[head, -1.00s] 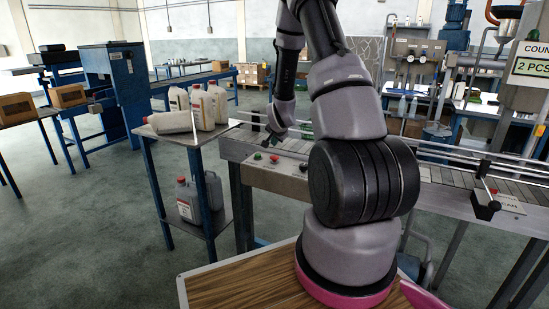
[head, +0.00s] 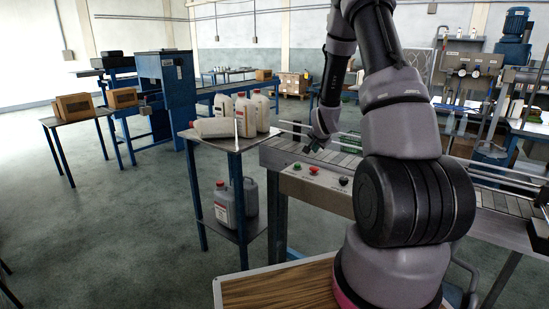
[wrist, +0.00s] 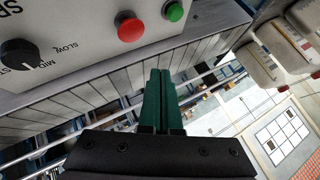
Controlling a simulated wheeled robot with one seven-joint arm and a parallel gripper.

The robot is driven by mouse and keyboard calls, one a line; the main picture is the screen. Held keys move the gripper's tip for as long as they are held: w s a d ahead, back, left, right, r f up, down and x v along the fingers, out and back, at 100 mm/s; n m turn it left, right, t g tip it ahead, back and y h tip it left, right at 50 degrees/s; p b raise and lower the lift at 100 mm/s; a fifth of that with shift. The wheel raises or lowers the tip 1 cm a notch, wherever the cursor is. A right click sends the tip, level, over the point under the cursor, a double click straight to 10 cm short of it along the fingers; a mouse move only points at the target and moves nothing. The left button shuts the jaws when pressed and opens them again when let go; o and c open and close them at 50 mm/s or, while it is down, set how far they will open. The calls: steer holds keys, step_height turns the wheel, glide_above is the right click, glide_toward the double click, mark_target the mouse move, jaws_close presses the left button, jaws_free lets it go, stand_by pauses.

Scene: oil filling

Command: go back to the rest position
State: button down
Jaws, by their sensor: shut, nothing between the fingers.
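My gripper (wrist: 158,100) shows in the wrist view with its two green fingers pressed together and nothing between them. In the head view it (head: 308,146) hangs at the end of my arm, small and partly dark, over or near the conveyor (head: 285,150). In the wrist view the conveyor's control panel (wrist: 75,45) lies at the upper left of the fingers, with a red button (wrist: 130,27), a green button (wrist: 173,11) and a black knob (wrist: 20,54). I cannot tell the exact gap between fingers and conveyor.
A blue-framed stand (head: 235,145) left of the conveyor holds several pale jugs, one lying on its side (head: 212,128). A grey jug (head: 236,203) is on its lower shelf. A wooden-topped table (head: 275,287) is at the bottom. The floor (head: 110,225) at left is open.

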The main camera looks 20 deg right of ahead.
steer(key=s+a+r+n+y, duration=0.1)
steer(key=s+a+r, duration=0.25)
steer(key=r, duration=0.35)
steer(key=s+a+r+n, duration=0.1)
steer(key=s+a+r, duration=0.25)
steer(key=r, duration=0.35)
steer(key=s+a+r+n+y, duration=0.15)
steer(key=s+r, duration=0.25)
steer(key=r, duration=0.4)
steer(key=s+a+r+n+y, duration=0.1)
steer(key=s+a+r, duration=0.3)
steer(key=s, duration=0.8)
steer(key=s+a+r+n+g+y, duration=0.1)
steer(key=s+a+r+n, duration=0.2)
steer(key=s, duration=0.8)
step_height(320, 180, up, 2)
steer(key=shift+s+a+g, duration=0.3)
steer(key=shift+s+a, duration=0.1)
steer(key=shift+a, duration=0.6)
steer(key=shift+n, duration=0.25)
